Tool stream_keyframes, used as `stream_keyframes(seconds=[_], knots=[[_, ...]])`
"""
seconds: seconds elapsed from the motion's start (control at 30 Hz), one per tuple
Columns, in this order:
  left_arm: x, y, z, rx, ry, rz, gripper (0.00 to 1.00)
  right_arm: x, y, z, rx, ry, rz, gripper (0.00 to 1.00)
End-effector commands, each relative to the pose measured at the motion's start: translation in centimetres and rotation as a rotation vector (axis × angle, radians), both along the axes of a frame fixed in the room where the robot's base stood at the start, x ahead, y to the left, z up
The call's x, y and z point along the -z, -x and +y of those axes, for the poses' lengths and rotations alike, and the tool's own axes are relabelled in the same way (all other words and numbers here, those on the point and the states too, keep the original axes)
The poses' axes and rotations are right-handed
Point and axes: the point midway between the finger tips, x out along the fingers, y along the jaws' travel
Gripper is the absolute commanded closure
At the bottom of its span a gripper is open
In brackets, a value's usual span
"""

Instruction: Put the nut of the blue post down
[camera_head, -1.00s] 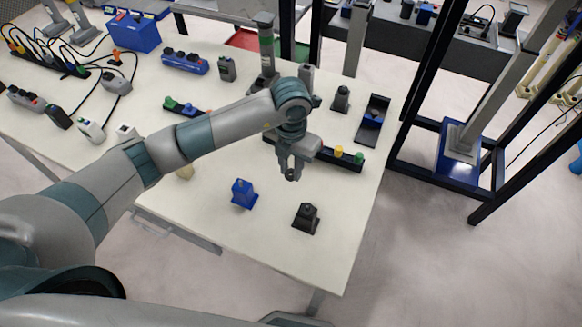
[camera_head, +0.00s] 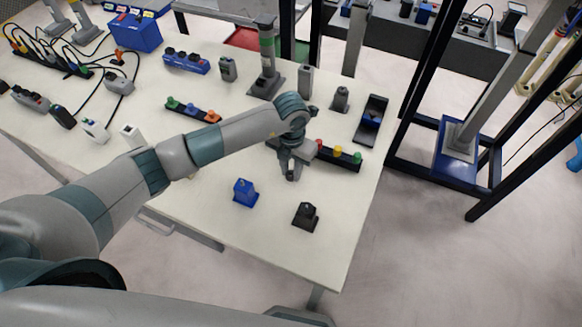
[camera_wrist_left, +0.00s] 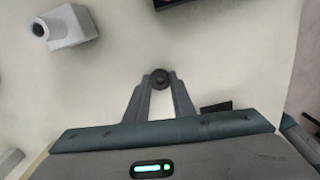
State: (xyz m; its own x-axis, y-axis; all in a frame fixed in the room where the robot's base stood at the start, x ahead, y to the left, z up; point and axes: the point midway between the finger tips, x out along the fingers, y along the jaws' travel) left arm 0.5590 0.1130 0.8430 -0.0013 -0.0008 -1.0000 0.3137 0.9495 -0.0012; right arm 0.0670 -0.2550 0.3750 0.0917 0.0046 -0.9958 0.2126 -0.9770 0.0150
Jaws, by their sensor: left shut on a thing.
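My left gripper (camera_head: 291,177) is above the white table, behind and right of the blue post (camera_head: 245,193). It is shut on a small dark round nut (camera_wrist_left: 160,78), which sits between the fingertips in the left wrist view. In the head view the nut is too small to make out clearly. The blue post is a blue block standing upright on the table, apart from the gripper. I cannot tell how high the nut is above the table. My right gripper is not in view.
A black post (camera_head: 305,217) stands in front of the gripper. A dark strip with red, yellow and green knobs (camera_head: 338,154) lies behind it to the right. The white table (camera_head: 265,245) is bare at the front.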

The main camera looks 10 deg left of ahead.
Motion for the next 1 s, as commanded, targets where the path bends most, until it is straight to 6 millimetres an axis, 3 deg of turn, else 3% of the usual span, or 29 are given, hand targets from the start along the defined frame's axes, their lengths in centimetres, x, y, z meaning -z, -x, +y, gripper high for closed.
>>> stream_keyframes(seconds=[0.47,0.5,0.57,1.0], knots=[[0.93,-0.01,0.05,0.0,-0.002,-0.001,1.0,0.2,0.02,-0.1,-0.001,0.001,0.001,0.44],[0.8,-0.02,0.03,0.0,-0.001,-0.001,0.71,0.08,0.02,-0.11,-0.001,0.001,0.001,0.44],[0.77,-0.01,0.04,0.0,-0.001,0.0,0.58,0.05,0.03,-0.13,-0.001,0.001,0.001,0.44],[0.34,-0.01,0.04,0.0,-0.001,0.0,0.58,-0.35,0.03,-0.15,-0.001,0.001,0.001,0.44]])
